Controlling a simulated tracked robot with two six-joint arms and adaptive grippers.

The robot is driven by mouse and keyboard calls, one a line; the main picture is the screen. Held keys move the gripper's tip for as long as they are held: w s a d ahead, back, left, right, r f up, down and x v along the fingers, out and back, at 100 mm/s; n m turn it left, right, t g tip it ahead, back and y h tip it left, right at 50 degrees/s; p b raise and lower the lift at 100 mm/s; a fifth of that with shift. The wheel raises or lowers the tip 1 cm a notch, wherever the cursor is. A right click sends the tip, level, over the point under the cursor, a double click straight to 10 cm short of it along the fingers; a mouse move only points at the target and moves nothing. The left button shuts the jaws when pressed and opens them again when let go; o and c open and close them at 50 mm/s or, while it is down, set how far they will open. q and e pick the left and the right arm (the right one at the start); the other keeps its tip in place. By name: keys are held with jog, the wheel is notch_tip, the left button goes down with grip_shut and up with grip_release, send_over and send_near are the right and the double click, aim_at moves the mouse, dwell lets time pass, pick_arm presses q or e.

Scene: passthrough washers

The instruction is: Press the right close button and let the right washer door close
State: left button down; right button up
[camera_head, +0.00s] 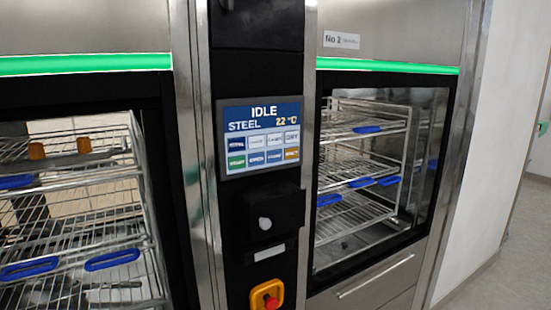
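The right washer (392,290), labelled No 2, stands right of the control column. Its opening shows a wire rack (345,215) with blue handles. The opening looks dark and slightly reflective, as if behind glass, but I cannot tell for sure whether its door (425,195) is shut. The control screen (261,137) between the washers reads IDLE, STEEL, 22 °C, with two rows of buttons. Their small labels are mostly unreadable, so I cannot tell whether one is a close button. Neither of my grippers is in view.
The left washer's opening holds a wire rack (80,215) with blue handles and orange items. Below the screen are a black box with a round knob (264,223) and a red emergency button on yellow (268,297). A pale wall (495,160) and open floor lie at right.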

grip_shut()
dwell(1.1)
